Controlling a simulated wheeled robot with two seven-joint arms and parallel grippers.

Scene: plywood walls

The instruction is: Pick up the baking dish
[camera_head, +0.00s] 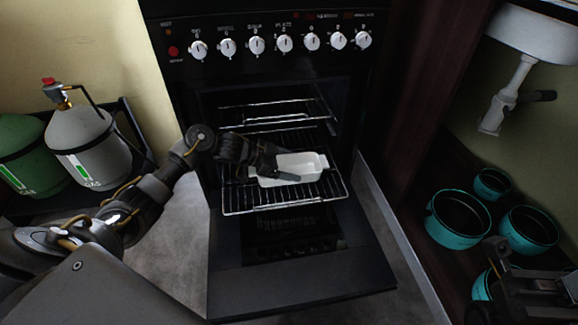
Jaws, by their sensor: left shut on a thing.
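The white baking dish (304,163) is a small rectangular dish with raised sides. It sits at the pulled-out wire rack (258,205) of the open oven (210,110). My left gripper (283,174) reaches in from the left and is shut on the dish's near left wall. The fingers cover part of that wall. Whether the dish rests on the rack or is slightly lifted, I cannot tell. My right gripper (543,290) is at the lower right edge, partly cut off, and its jaws are not clear.
The open oven door (300,275) juts out low in front. Gas bottles (85,145) stand at the left. Several teal pots (458,240) sit at the right under a white sink (540,35) with a drain pipe. A dark cabinet side borders the oven's right.

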